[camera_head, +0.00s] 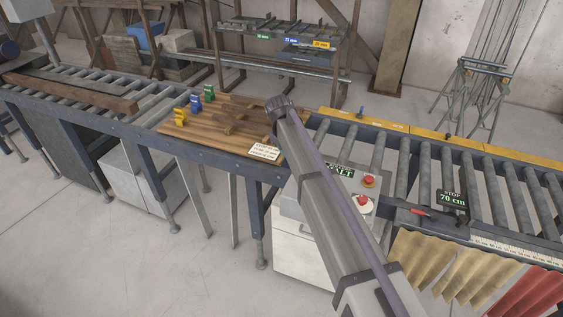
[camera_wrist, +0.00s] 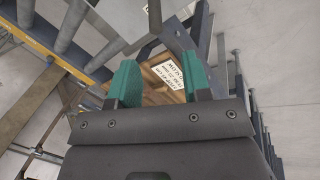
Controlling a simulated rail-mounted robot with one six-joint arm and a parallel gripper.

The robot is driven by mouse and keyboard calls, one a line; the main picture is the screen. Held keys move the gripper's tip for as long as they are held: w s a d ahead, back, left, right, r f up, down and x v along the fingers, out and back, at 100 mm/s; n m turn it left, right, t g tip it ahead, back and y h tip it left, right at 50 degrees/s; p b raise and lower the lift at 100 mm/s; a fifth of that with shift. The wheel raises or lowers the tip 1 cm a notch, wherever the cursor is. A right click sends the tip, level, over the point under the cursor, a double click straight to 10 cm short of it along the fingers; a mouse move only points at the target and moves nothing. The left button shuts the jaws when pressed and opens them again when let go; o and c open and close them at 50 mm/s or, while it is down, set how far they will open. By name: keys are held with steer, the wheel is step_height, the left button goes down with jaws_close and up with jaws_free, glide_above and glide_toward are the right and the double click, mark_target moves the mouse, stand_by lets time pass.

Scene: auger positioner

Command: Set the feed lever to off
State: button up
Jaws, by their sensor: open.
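No part can be surely made out as the feed lever. A grey control box (camera_head: 300,203) with two red knobs stands by the roller conveyor, partly behind my arm; the upper knob (camera_head: 369,181) and the lower knob (camera_head: 362,201) show. A red-tipped handle (camera_head: 414,211) sticks out from the conveyor's near edge, right of the box. My gripper (camera_wrist: 159,84) shows its two green fingers apart, with nothing held between them. Past them lie a wooden board and a white written card (camera_wrist: 166,75). In the head view my arm hides the gripper's fingers.
The wooden board (camera_head: 190,131) carries yellow, blue and green pieces and the card (camera_head: 264,152). A black "STOP 70 cm" sign (camera_head: 452,199) stands on the right rollers. A yellow rail (camera_head: 385,125) runs behind. Tan and red sheets hang below the right conveyor. Open floor lies front left.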

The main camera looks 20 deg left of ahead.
steer(key=b+x, duration=0.7)
steer(key=d+b+x, duration=0.1)
steer(key=b+x, duration=0.2)
steer(key=x, duration=0.1)
steer(key=shift+r, duration=0.2)
steer(key=shift+c, duration=0.2)
jaws_close()
steer(key=shift+s, duration=0.1)
